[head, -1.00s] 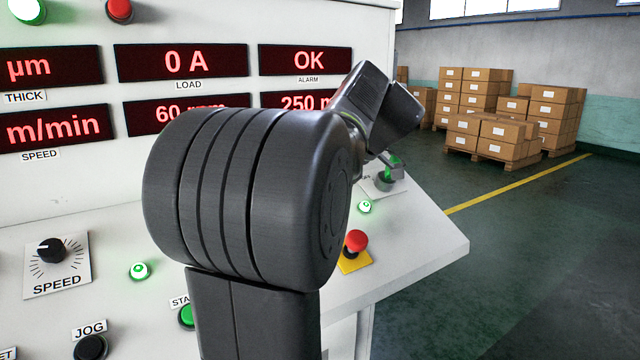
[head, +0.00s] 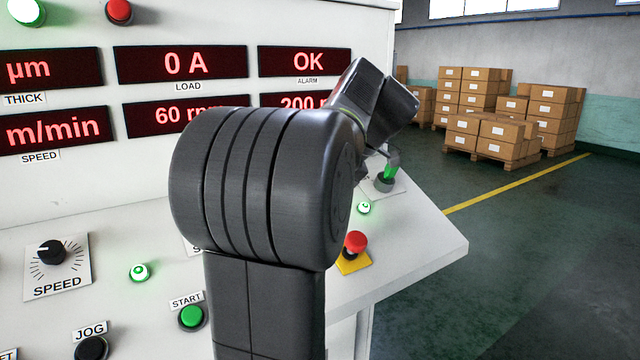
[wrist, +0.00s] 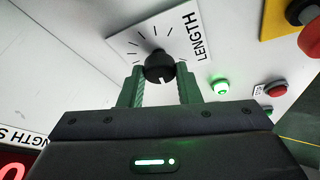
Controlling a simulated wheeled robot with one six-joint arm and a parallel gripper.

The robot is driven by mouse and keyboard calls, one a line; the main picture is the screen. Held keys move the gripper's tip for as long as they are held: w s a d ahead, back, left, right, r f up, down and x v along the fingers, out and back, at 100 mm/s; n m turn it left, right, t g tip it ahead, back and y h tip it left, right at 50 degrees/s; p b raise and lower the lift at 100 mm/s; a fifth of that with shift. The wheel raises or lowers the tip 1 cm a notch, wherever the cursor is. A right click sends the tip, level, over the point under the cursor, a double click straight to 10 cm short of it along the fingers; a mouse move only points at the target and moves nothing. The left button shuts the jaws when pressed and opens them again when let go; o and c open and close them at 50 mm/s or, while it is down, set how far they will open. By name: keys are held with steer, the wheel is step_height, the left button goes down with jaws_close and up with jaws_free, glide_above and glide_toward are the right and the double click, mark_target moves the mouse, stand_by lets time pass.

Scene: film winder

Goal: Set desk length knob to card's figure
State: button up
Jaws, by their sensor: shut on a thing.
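The black length knob (wrist: 158,66) sits on a white plate with tick marks and the word LENGTH (wrist: 200,40) in the wrist view. My gripper (wrist: 160,76) is shut on the knob, one green finger on each side. The knob's white pointer line faces the gripper's palm. In the head view, my gripper (head: 389,172) shows small at the plate on the desk's right end, partly behind my arm. No card is in view.
A red emergency button (head: 355,242) on a yellow base and a lit green lamp (head: 364,208) stand near the length plate. The speed knob (head: 51,251) and start button (head: 191,317) are at the left. Stacked cartons (head: 490,133) stand far off.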

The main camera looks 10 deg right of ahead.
steer(key=o, duration=1)
steer(key=shift+c, duration=0.2)
steer(key=p+v, duration=0.3)
steer(key=v, duration=1)
steer(key=shift+d+r, duration=0.25)
steer(key=shift+f, duration=0.1)
steer(key=b+x, duration=0.3)
steer(key=x, duration=1)
steer(key=shift+a+f, duration=0.2)
steer(key=shift+a, duration=0.05)
steer(key=shift+r, duration=0.1)
